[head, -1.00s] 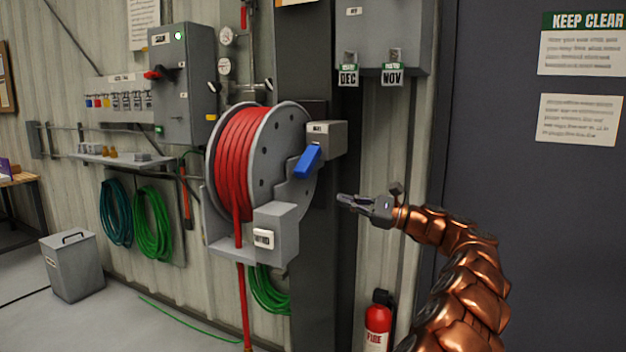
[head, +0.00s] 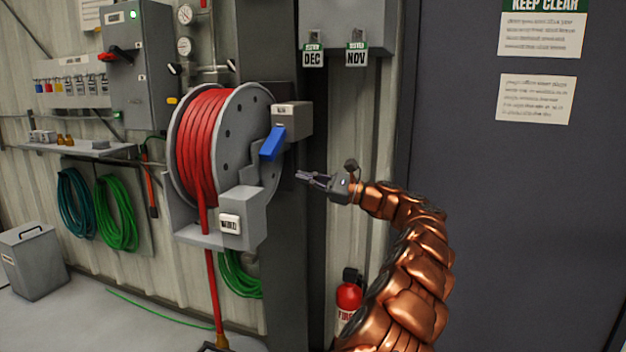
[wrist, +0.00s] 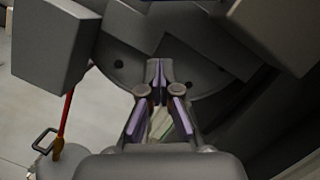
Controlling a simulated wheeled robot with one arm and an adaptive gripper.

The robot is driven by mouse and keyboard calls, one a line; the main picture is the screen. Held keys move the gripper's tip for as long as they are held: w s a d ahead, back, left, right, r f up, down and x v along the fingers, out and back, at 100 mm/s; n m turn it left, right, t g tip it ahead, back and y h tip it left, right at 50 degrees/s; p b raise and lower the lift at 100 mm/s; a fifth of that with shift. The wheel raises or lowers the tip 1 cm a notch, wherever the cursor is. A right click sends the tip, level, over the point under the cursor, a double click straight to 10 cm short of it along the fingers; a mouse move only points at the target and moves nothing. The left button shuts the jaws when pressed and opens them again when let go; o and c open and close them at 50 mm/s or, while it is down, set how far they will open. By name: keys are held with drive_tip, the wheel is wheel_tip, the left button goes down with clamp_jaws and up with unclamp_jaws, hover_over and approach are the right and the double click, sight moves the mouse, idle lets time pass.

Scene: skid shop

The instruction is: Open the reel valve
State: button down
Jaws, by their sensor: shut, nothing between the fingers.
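The reel valve shows in the head view as a blue lever (head: 272,143) on a grey box (head: 291,119) at the right side of the hose reel. The lever slants down to the left. The reel (head: 262,103) carries red hose (head: 199,140). My gripper (head: 299,177) is shut and empty, to the right of the lever and a little below it, apart from it. In the wrist view my closed fingers (wrist: 158,68) point toward the grey reel disc (wrist: 190,72). The blue lever does not show in the wrist view.
A grey box with a white label (head: 229,223) sits below the reel, left of my gripper. A fire extinguisher (head: 348,296) stands low beneath my arm. A grey cabinet (head: 350,28) with month tags hangs above. The dark door (head: 500,220) is at right.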

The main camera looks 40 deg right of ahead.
sight(274, 142)
drive_tip(key=w+a+r+p, duration=0.1)
drive_tip(key=w+a+r, duration=0.2)
drive_tip(key=a+r, duration=0.1)
drive_tip(key=shift+w+a+r, duration=0.25)
drive_tip(key=shift+a+r, duration=0.1)
drive_tip(key=shift+a, duration=0.45)
drive_tip(key=shift+r+p, duration=0.1)
drive_tip(key=shift+p, duration=0.35)
